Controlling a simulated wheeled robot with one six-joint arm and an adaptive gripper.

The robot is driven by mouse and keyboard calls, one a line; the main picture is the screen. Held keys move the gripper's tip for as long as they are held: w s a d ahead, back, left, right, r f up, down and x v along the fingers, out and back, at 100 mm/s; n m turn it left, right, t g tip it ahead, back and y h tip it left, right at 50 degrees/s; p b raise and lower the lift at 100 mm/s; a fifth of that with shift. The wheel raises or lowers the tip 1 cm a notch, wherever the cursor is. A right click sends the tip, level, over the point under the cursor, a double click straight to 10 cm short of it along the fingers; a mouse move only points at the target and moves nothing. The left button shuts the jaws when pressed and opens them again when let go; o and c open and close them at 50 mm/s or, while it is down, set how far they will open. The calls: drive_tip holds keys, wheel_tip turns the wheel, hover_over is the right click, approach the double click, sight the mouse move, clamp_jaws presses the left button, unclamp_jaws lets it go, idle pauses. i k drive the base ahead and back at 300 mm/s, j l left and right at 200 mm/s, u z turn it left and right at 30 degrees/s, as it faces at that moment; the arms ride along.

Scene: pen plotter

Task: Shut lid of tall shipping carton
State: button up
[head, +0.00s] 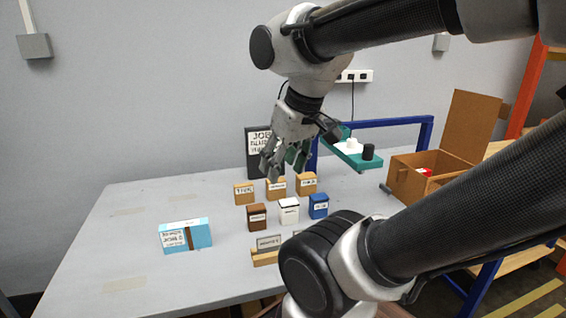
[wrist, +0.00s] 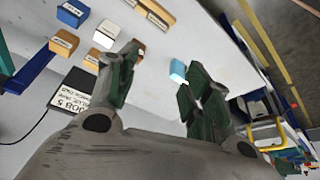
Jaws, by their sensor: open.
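The shipping carton (head: 404,181) is a brown cardboard box at the right of the table in the head view. Its lid (head: 472,126) stands raised, tilted up along the right side, so the carton is open. A red item (head: 425,171) shows inside. My arm hides part of the carton's front right. My gripper (head: 284,163) is open and empty, above the back of the table, well to the left of the carton. In the wrist view my gripper (wrist: 158,88) shows its two green-padded fingers spread apart. The carton does not show in the wrist view.
Several small labelled boxes (head: 289,210) stand mid-table, below my gripper. A light blue box (head: 185,236) lies at the left. A blue frame plotter (head: 378,123) with a teal carriage (head: 357,158) stands between my gripper and the carton. A dark job board (head: 257,150) stands behind.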

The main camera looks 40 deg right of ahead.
sight(472, 119)
drive_tip(key=z, duration=2.55)
drive_tip(key=i+l, duration=0.1)
drive_tip(key=l, duration=0.3)
drive_tip(key=i+l, duration=0.15)
drive_tip(key=l, duration=0.2)
drive_tip(key=i+l, duration=0.1)
drive_tip(key=l, duration=0.3)
drive_tip(key=i+l, duration=0.1)
drive_tip(key=l, duration=0.25)
drive_tip(key=u, duration=0.05)
